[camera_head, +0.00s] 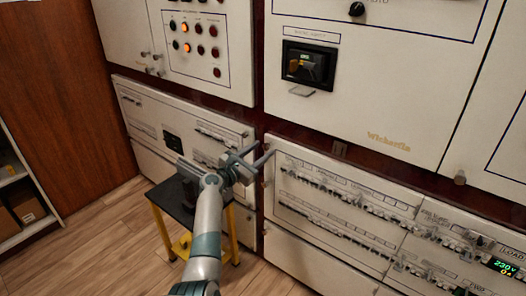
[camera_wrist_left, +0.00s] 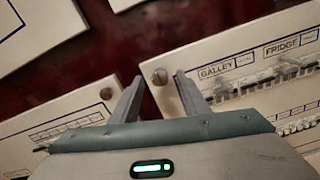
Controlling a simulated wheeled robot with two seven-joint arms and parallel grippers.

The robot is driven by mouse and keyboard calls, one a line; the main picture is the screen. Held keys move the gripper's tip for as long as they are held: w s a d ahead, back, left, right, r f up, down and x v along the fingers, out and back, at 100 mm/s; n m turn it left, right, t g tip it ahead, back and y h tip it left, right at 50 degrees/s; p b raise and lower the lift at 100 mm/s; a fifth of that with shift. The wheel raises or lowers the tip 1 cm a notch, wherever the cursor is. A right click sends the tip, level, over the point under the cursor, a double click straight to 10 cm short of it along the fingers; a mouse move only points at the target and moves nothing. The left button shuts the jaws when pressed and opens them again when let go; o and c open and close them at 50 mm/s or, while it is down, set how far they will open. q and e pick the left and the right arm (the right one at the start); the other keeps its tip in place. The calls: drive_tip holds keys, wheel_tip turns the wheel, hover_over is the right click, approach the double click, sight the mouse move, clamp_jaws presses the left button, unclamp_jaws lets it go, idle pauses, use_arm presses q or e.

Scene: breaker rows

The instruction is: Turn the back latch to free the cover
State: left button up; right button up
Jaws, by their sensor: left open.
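My left gripper (camera_head: 257,151) is open and empty at the upper left corner of the right-hand breaker panel (camera_head: 345,172). In the left wrist view its two fingers (camera_wrist_left: 159,76) point at the panel corner. A round metal knob (camera_wrist_left: 160,76), which looks like a latch, shows between the fingertips and appears apart from both. I cannot tell the gap in depth. In the head view this knob is hidden or too small behind the gripper. Clear covering seems to lie over the breaker rows. My right gripper is not in view.
A second knob (camera_wrist_left: 106,93) sits on the left panel (camera_wrist_left: 60,130), close to the left finger. A dark-topped stand with yellow legs (camera_head: 233,222) is below my arm. Upper white cabinets (camera_head: 400,95) overhang the panels. Wooden floor (camera_head: 115,230) is clear at left.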

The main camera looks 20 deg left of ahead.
use_arm(q)
drive_tip(key=shift+x, duration=0.85)
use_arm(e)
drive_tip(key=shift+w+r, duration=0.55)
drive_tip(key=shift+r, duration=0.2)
use_arm(q)
drive_tip(key=shift+c, duration=1)
clamp_jaws()
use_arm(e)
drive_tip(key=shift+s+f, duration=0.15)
